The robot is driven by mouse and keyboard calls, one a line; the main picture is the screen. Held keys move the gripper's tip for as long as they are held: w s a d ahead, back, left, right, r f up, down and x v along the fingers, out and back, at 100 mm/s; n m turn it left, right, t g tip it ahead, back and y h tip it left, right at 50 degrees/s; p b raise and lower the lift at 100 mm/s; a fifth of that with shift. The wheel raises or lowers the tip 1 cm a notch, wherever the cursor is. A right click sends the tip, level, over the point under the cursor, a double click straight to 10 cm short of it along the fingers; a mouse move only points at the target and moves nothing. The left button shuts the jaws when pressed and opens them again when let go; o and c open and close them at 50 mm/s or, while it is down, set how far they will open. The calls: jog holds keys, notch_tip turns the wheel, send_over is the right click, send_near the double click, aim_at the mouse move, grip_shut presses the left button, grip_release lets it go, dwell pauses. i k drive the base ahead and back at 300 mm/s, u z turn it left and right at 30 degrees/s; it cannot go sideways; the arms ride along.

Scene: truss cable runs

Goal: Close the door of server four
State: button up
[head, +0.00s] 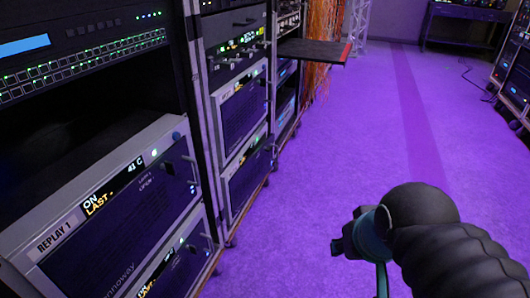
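My gripper (352,236) shows at the lower right, at the end of my dark ribbed arm, over the purple floor. It is small and turned away, so its fingers cannot be made out. It is apart from the racks. No label reading server four is legible, so I cannot tell which unit it is. The nearest server (110,215) is labelled REPLAY 1, with a lit display and a dark front panel. Further units (240,110) stand in the rack behind it. A flat dark panel (314,51) with a red edge sticks out from a farther rack.
A row of racks runs along the left, with a switch unit (80,65) at top left. Orange cables (322,25) hang beyond the panel. Another rack (514,75) and a dark table (465,22) stand at the right and back. The purple floor (320,160) between is clear.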

aim_at(247, 178)
jog(key=u, duration=0.3)
jog(key=i, duration=1.4)
jog(key=z, duration=0.65)
